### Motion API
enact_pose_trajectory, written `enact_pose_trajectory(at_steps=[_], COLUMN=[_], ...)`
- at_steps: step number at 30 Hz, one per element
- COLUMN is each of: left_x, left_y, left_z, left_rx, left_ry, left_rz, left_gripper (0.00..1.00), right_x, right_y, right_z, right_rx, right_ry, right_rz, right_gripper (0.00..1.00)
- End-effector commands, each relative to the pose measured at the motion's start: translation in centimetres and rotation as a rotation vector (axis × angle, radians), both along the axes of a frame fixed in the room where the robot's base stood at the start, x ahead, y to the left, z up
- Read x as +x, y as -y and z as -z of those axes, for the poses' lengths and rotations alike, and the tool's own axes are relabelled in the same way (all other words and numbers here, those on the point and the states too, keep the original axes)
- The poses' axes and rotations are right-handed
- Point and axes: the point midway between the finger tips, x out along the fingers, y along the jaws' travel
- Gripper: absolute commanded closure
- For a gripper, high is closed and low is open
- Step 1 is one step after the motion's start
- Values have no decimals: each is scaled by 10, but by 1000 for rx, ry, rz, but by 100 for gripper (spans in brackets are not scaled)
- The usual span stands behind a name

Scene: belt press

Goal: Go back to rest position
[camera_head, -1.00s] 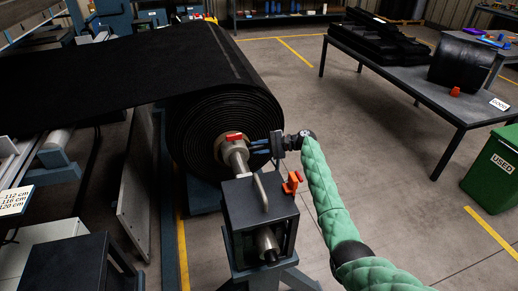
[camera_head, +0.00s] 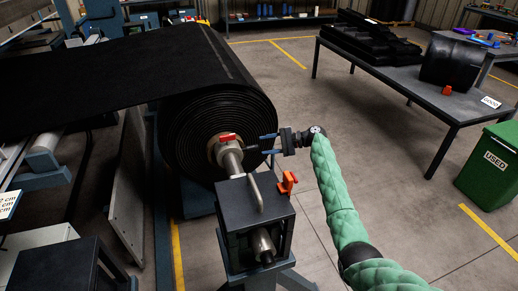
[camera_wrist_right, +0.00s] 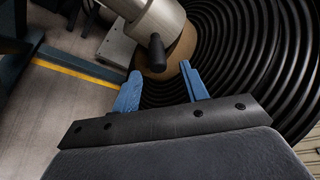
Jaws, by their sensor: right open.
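My right gripper (camera_head: 268,144) is open and empty, to the right of the steel shaft (camera_head: 230,158) of the big black belt roll (camera_head: 222,120). Its two blue fingers point left toward the roll's core, apart from the shaft. In the right wrist view the fingers (camera_wrist_right: 162,92) are spread in front of the roll's coils (camera_wrist_right: 235,50), with the shaft's steel collar and a dark handle (camera_wrist_right: 156,50) beyond them. A red lever (camera_head: 227,137) sits on the shaft collar. My left gripper is not in view.
A dark stand (camera_head: 256,215) with a bent handle and an orange clamp (camera_head: 288,182) is just below my right gripper. A table (camera_head: 400,80) with black belt pieces stands at the right, near a green USED bin (camera_head: 490,165). Open floor lies between.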

Motion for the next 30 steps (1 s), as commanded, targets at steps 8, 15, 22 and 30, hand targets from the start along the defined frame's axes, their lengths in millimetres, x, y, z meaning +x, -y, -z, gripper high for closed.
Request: enact_pose_trajectory(at_steps=[8,15,22,30], left_x=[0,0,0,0], left_y=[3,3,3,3], left_z=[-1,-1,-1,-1], left_rx=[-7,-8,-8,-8], left_ry=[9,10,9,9], left_rz=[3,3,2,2], left_gripper=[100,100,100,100], right_x=[0,0,0,-2], right_y=[13,13,13,17], right_z=[-3,-3,-3,8], right_rx=[1,1,0,-92], right_ry=[1,1,28,210], right_rz=[-1,-1,-7,-66], right_gripper=[56,56,56,56])
